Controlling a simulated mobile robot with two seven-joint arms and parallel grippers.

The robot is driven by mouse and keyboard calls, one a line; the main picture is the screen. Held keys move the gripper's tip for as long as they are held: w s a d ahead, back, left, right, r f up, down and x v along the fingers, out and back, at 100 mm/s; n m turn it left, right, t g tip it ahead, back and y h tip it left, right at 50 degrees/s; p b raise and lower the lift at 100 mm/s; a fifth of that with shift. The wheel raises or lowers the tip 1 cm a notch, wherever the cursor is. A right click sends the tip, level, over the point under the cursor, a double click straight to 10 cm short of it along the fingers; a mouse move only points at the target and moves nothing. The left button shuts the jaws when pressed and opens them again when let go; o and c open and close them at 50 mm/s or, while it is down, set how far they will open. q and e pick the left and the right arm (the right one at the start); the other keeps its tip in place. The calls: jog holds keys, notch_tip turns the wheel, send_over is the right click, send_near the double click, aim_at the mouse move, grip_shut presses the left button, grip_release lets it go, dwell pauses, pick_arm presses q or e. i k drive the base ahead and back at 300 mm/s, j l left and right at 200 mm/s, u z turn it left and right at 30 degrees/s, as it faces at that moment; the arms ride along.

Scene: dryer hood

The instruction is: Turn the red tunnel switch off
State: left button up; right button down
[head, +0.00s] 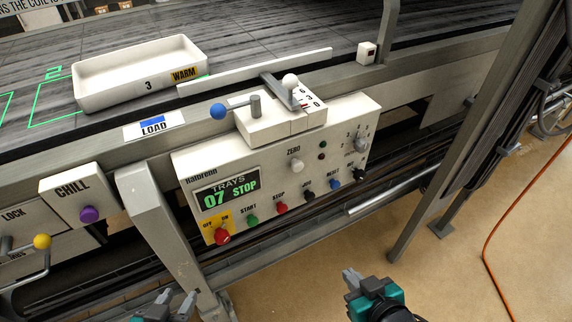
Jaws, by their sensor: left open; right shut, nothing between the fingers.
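A red rotary switch (222,237) sits on a yellow plate marked OFF and ON, at the lower left corner of the white control panel (262,188). The panel display (228,194) reads TRAYS 07 STOP. No label reading "tunnel" can be made out by the switch, and its pointer direction is too small to tell. My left gripper (174,298) is open at the bottom edge, below and left of the switch and apart from it. My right gripper (352,276) is shut and empty, below and right of the panel.
Beside the switch are a green START button (252,221) and a red STOP button (282,208). Levers with a blue ball (218,111) and a white ball (290,81) stand above. A grey post (165,225) stands left of the panel.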

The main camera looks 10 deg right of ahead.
aim_at(222, 237)
jog(key=k+j, duration=0.1)
jog(key=j, duration=0.3)
jog(key=k+j, duration=0.1)
jog(key=j, duration=0.3)
jog(key=k+j, duration=0.1)
jog(key=j, duration=0.3)
